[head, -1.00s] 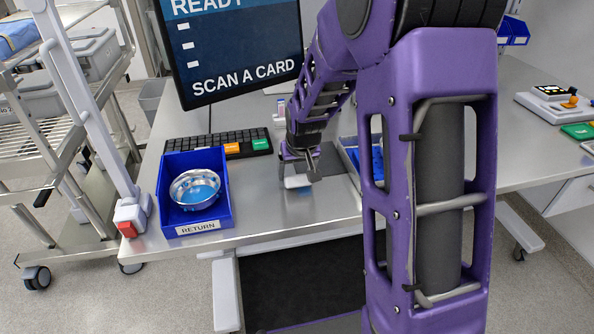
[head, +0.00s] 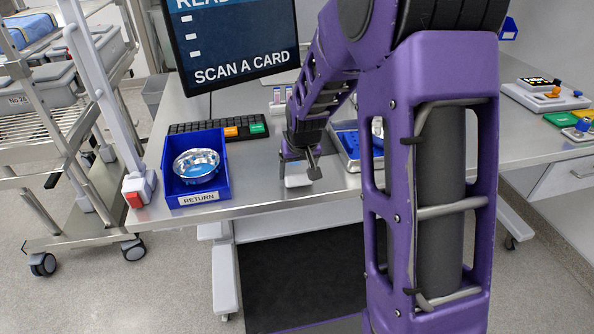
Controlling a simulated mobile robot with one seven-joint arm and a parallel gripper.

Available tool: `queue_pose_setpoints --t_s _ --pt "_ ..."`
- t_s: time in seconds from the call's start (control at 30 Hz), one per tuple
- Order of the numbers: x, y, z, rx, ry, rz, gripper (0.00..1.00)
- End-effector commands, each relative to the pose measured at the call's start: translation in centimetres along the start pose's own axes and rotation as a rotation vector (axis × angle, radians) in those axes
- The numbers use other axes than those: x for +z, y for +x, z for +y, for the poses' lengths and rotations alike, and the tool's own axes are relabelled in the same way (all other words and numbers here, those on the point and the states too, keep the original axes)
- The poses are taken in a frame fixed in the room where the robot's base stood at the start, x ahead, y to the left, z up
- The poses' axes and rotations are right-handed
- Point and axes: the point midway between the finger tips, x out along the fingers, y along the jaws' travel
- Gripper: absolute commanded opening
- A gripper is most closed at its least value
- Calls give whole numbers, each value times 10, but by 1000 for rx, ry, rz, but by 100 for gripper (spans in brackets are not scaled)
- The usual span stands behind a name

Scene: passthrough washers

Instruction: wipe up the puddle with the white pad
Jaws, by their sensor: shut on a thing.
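My gripper (head: 299,168) is low over the steel table (head: 250,207), near its front edge. It is shut on the white pad (head: 297,182), whose pale front edge shows beneath the fingers. The pad is at or just above the table top; I cannot tell if it touches. I cannot make out the puddle now; the pad, gripper and arm may cover it.
A blue RETURN bin (head: 223,189) with a metal bowl (head: 197,164) stands left of my gripper. Behind are a keyboard (head: 190,127) and a monitor (head: 235,45). A blue tray (head: 345,128) is close on the right, partly behind my arm.

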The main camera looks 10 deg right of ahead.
Motion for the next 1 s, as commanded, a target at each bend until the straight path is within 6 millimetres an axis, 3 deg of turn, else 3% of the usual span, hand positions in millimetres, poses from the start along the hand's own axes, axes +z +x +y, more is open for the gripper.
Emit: queue_pose_setpoints --t_s 0.07,0.1,0.7,1.0 --pt "-3 -6 0 0 0 -3 0" --pt "-10 -18 0 0 0 3 0" --pt "-32 -61 -2 0 0 2 0" --pt "-36 -70 -2 0 0 0 0"
